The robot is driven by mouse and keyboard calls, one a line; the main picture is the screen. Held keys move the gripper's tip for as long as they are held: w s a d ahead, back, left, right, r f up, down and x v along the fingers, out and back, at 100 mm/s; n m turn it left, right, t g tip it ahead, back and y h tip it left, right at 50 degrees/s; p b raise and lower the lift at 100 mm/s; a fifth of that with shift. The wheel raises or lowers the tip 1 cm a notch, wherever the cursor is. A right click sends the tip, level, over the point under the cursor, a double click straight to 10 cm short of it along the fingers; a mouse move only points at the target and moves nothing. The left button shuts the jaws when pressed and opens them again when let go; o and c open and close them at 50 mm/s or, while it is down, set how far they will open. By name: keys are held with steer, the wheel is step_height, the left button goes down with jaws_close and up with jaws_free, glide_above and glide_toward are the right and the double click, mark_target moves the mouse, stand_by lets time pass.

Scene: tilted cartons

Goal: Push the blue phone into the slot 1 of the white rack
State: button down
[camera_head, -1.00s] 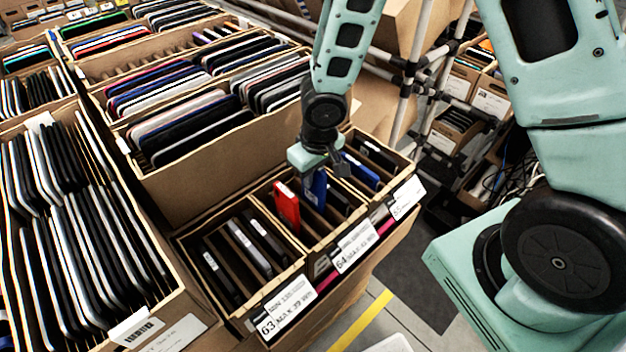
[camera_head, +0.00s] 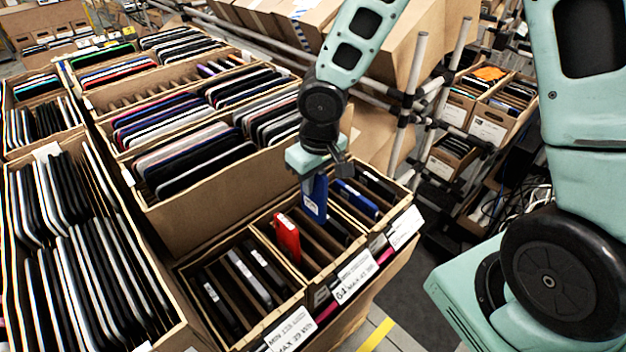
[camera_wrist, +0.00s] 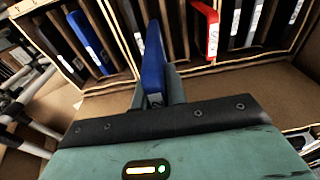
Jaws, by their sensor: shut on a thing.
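My gripper (camera_head: 318,172) is shut on the upper end of a blue phone (camera_head: 314,198), above the middle section of the front carton (camera_head: 262,240). The phone hangs nearly upright, its lower end close to the slots; I cannot tell whether it is clear of the dividers. In the wrist view the blue phone (camera_wrist: 153,62) stands out between the fingers (camera_wrist: 156,90). A red phone (camera_head: 287,238) stands tilted in a slot to its left. Another blue phone (camera_head: 357,198) lies in the right section. I cannot make out a white rack.
Dark phones (camera_head: 218,298) fill part of the left section, with white labels along the carton's front. A taller carton (camera_head: 215,200) full of phones stands behind, and another (camera_head: 165,330) stands at left. Metal rack poles (camera_head: 412,100) rise at right.

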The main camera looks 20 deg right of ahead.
steer(key=shift+r+p, duration=0.6)
steer(key=shift+r, duration=0.2)
step_height(320, 180, up, 3)
steer(key=shift+f+p, duration=0.1)
steer(key=shift+p, duration=1.15)
steer(key=shift+s, duration=0.1)
